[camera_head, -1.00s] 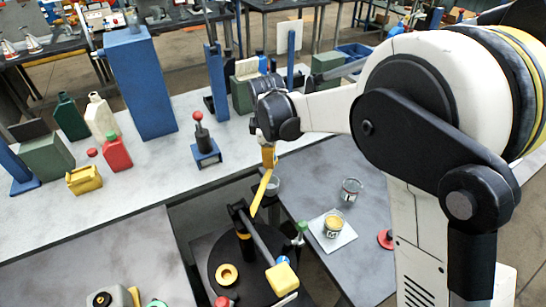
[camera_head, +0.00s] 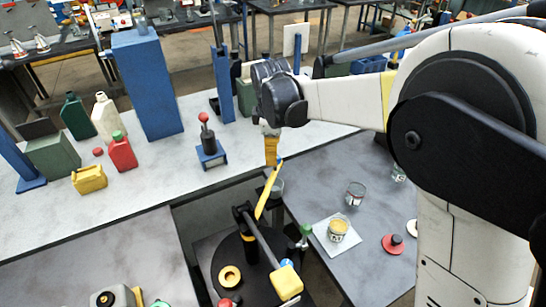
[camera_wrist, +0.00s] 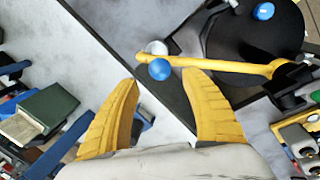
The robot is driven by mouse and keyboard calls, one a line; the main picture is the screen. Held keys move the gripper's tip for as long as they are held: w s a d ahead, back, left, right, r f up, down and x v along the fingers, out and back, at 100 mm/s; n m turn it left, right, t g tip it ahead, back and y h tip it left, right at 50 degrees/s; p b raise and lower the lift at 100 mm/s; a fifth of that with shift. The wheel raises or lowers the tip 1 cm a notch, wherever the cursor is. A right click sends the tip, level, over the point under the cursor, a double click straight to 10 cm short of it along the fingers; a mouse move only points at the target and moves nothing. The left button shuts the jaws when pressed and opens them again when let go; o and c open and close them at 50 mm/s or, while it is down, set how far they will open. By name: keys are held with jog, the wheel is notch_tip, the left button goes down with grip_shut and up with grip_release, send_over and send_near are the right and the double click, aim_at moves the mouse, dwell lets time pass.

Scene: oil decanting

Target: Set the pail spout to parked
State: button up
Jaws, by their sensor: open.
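A long yellow bar, which looks like the pail spout (camera_head: 268,192), reaches out from a black post (camera_head: 241,213). It also shows in the wrist view (camera_wrist: 222,65), with a blue ball (camera_wrist: 158,69) near its outer part. My gripper (camera_head: 271,163) is above the bar's outer end. In the wrist view its yellow fingers (camera_wrist: 163,78) are spread, with the blue ball seen in the gap near the tips. Nothing is held, and I cannot tell whether a finger touches the bar. A small pale cup (camera_head: 277,187) is beside the bar's outer end.
A grey lever with a yellow block (camera_head: 285,282) is over the black round base (camera_head: 233,262). A can (camera_head: 338,229) stands on a white sheet to the right, near a glass jar (camera_head: 355,193). A blue pedestal with a red knob (camera_head: 208,147) stands on the bench behind.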

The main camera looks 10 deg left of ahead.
notch_tip(320, 180, up, 7)
jog(key=s, duration=0.1)
jog(key=shift+s+r, duration=0.2)
jog(key=s+d+m+t+b, duration=0.1)
jog(key=s+d+m+b, duration=0.3)
jog(key=d, duration=0.4)
jog(key=s+d+m+t+b, duration=0.1)
jog(key=s+d+m, duration=0.45)
jog(key=d, duration=0.25)
jog(key=s+d+f+m+t+b, duration=0.3)
jog(key=s+d+f+m, duration=0.5)
jog(key=s, duration=0.5)
jog(key=shift+d+f+m+b, duration=0.35)
jog(key=shift+d+f+b, duration=0.45)
jog(key=shift+d, duration=0.25)
